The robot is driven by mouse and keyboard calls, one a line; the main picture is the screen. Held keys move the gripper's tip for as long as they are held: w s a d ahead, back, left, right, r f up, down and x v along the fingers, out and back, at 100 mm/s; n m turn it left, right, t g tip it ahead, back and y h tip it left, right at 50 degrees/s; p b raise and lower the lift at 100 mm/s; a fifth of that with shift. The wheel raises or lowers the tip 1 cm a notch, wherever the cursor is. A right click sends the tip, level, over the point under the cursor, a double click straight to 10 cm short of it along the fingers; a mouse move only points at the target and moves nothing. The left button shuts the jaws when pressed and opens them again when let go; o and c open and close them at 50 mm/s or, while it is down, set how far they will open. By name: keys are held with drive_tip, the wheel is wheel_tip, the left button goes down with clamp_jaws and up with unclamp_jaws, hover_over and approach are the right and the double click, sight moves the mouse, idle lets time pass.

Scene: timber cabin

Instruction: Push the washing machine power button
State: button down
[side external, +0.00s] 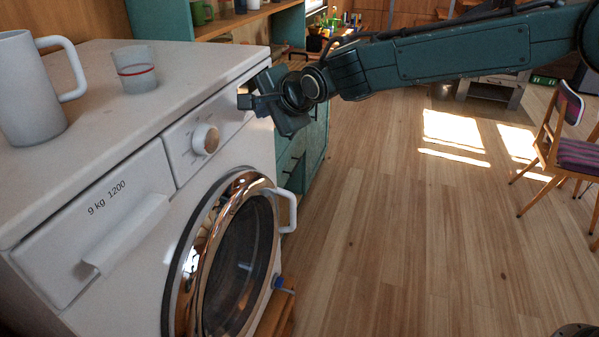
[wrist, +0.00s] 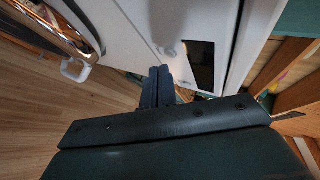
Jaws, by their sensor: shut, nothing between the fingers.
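The white washing machine (side external: 150,170) fills the left of the side view, with its round door (side external: 235,255) and a dial (side external: 205,139) on the front panel. My gripper (side external: 243,101) is shut and empty, with its tips at the right end of the control panel, right of the dial. I cannot tell whether they touch the panel.
The white door handle (side external: 286,210) juts out below my gripper. A teal cabinet (side external: 305,150) stands just beyond the machine. The wooden floor to the right is clear up to a chair (side external: 565,140).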

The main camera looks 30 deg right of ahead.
idle(0.3)
drive_tip(key=s+d, duration=0.4)
drive_tip(key=shift+s+d, duration=0.15)
idle(0.6)
drive_tip(key=s+d+r+n+g+h, duration=0.1)
drive_tip(key=s+d+r+n+g, duration=0.2)
drive_tip(key=s+d, duration=0.55)
drive_tip(key=s+d+r+n+h, duration=0.1)
drive_tip(key=s+d+r+n, duration=0.25)
drive_tip(key=s+d, duration=0.5)
drive_tip(key=s+d+f+n+g, duration=0.1)
drive_tip(key=s+d+n, duration=0.1)
drive_tip(key=s, duration=0.5)
drive_tip(key=s+d+f+n+g, duration=0.1)
drive_tip(key=s+d+f+n, duration=0.1)
drive_tip(key=s, duration=0.6)
drive_tip(key=s+d+f+n, duration=0.2)
drive_tip(key=s+n, duration=0.2)
drive_tip(key=s, duration=0.3)
drive_tip(key=shift+s+g, duration=0.25)
drive_tip(key=shift+g, duration=0.15)
